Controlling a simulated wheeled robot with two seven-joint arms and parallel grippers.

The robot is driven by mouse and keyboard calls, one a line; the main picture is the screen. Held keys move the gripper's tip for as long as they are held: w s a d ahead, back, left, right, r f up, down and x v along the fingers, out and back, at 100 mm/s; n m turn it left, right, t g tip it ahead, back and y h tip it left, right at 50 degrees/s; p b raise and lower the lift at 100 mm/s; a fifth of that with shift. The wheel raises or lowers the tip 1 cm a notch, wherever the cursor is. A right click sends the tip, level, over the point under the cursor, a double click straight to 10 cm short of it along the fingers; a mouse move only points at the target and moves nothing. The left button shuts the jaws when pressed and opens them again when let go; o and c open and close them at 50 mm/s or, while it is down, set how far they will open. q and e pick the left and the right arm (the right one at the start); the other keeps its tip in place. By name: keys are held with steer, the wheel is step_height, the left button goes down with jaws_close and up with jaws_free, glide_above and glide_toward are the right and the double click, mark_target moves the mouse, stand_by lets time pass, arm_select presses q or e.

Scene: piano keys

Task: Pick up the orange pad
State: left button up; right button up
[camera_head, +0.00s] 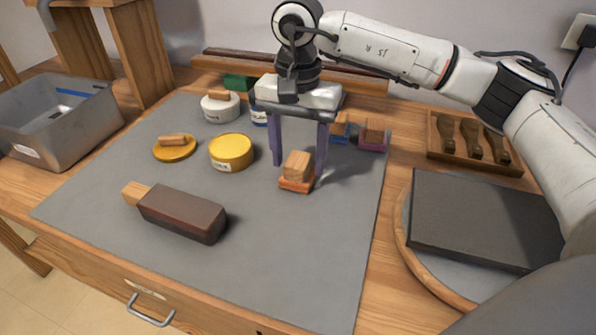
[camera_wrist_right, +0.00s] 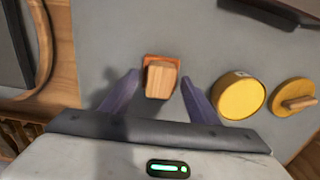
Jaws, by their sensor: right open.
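The orange pad (camera_head: 297,184) lies on the grey mat with a wooden block handle (camera_head: 298,165) on top. It also shows in the right wrist view (camera_wrist_right: 149,59), mostly under its handle. My right gripper (camera_head: 299,168) is open and points down over the pad. Its two purple fingers stand apart, to either side of the handle in the head view. In the right wrist view the fingertips (camera_wrist_right: 160,74) flank the handle with gaps on both sides and do not touch it. My left gripper is in neither view.
A yellow tin (camera_head: 231,153) and a yellow pad (camera_head: 174,149) lie left of the gripper. A dark block with a wooden end (camera_head: 182,212) lies in front. Blue (camera_head: 340,134) and pink (camera_head: 372,140) pads stand behind right. A metal bin (camera_head: 60,125) stands far left.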

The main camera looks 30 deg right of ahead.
mark_target(298, 159)
steer(key=shift+f, duration=0.55)
steer(key=c, duration=0.7)
steer(key=shift+c, duration=0.2)
steer(key=shift+r, duration=0.1)
step_height(298, 159, up, 10)
steer(key=shift+f+p, duration=0.1)
steer(key=shift+p, duration=0.3)
